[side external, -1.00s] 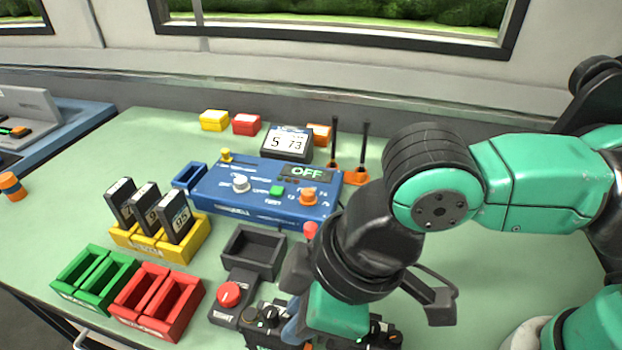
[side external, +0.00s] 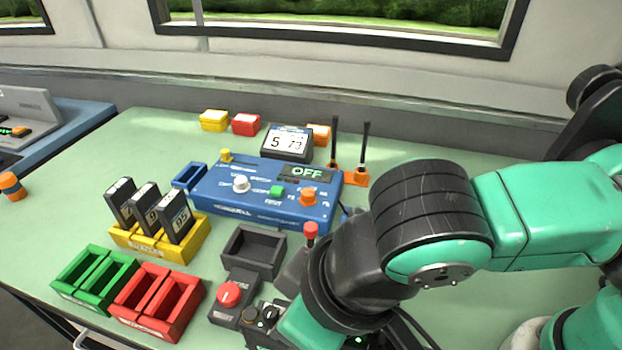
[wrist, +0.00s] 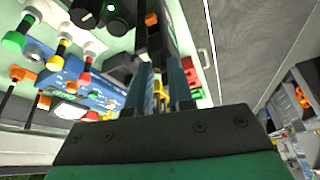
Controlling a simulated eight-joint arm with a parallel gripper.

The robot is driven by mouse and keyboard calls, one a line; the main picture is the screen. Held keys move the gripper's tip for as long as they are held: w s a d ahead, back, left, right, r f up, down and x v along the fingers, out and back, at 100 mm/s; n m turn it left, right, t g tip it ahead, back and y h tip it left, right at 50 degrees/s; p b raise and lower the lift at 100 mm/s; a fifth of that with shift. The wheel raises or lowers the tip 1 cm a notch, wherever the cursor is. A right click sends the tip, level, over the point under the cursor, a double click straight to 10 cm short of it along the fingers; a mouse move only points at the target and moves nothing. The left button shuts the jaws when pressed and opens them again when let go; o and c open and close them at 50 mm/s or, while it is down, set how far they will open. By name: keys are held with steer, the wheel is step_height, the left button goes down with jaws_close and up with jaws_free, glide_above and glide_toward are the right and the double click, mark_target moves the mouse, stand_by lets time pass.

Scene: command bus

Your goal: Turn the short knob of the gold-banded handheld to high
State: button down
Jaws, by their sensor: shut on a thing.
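My gripper (wrist: 160,75) shows two blue-grey fingers in the wrist view, shut on a dark thing (wrist: 155,42) between them. I cannot tell clearly which part it is; it looks like part of a black handheld. In the side view my gripper's tips are hidden low in the picture, behind my wrist. Black handhelds stand there; one (side external: 262,322) shows knobs on its top left of my wrist, and the rest are mostly covered. Dark knobs (wrist: 115,14) also show at the top of the wrist view. I cannot make out the gold band or the short knob's setting.
A red round knob on a dark box (side external: 229,294) stands left of my gripper, with an empty dark tray (side external: 255,250) behind it. A red-tipped post (side external: 310,232) stands close to my wrist. A blue console (side external: 265,195) reads OFF. Red (side external: 160,300) and green bins stand left.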

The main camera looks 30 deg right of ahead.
steer(key=c, duration=0.8)
jaws_free()
steer(key=shift+o, duration=0.2)
steer(key=shift+v, duration=2.8)
steer(key=w+d+f+m+t, duration=0.1)
steer(key=w+d+m, duration=0.1)
steer(key=d, duration=0.6)
steer(key=w+d+f+m+t+h, duration=0.1)
steer(key=w+d, duration=0.3)
steer(key=d, duration=0.4)
steer(key=w+d+f+m+t+h, duration=0.1)
steer(key=w+d, duration=0.3)
steer(key=d, duration=0.4)
steer(key=shift+f+m, duration=0.8)
steer(key=shift+m, duration=0.1)
